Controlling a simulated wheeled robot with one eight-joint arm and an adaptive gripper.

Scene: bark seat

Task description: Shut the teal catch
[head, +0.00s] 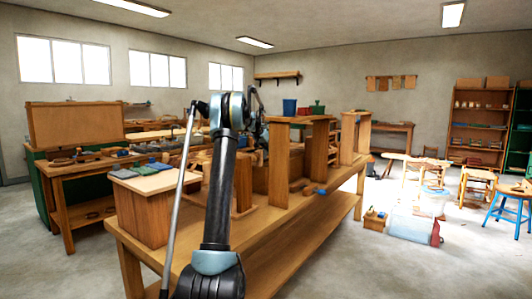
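I cannot pick out a teal catch for certain in the head view. A small blue piece (315,191) lies on the long wooden bench (285,232), by the foot of an upright; its kind is too small to tell. My arm rises through the middle of the view and bends at a blue-grey joint. Dark parts of its far end show just right of that joint, around my gripper (258,118), small and partly hidden by the arm. I cannot see its fingers clearly or anything held.
A wooden box (150,212) with colored blocks on top stands on the bench's left end. Wooden uprights (280,165) stand along it. A workbench (75,180) is at left. A clear bin (412,225), stools and shelves (478,125) are at right. Floor at front right is clear.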

